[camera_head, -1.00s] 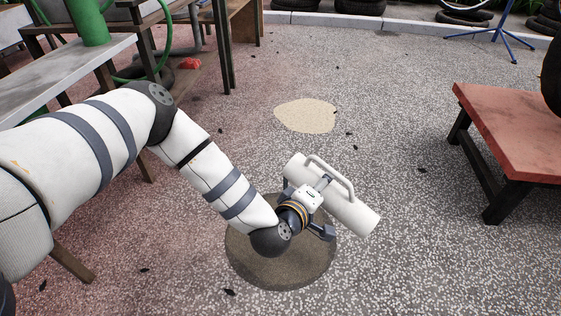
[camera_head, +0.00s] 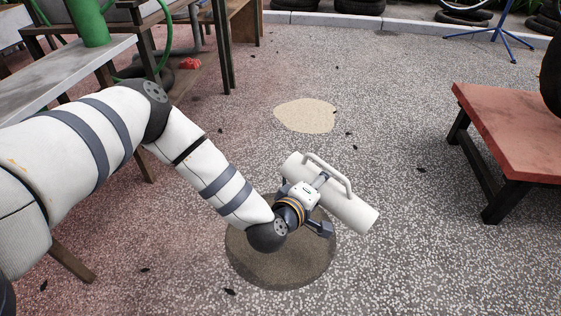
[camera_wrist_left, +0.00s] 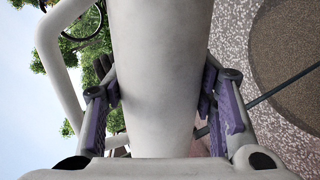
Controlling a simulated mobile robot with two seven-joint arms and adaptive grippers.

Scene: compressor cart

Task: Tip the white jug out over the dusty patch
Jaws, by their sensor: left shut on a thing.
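The white jug (camera_head: 350,212) is held tilted far over, close to lying on its side, with its handle (camera_head: 335,172) on the upper side. My left gripper (camera_head: 318,205) is shut on its body; the left wrist view shows the purple-padded fingers on both sides of the jug (camera_wrist_left: 162,60). The jug hangs above the edge of a round brown patch (camera_head: 290,270) on the ground, which the arm partly covers. I see no stream leaving the jug, and its mouth and contents are hidden. My right gripper is out of view.
A pale sandy patch (camera_head: 306,115) lies farther back. A red-topped bench (camera_head: 510,130) stands at the right, and a grey-topped table (camera_head: 60,80) at the left. Tyres (camera_head: 360,7) line the back kerb. The speckled ground around the brown patch is mostly clear, with small dark leaves.

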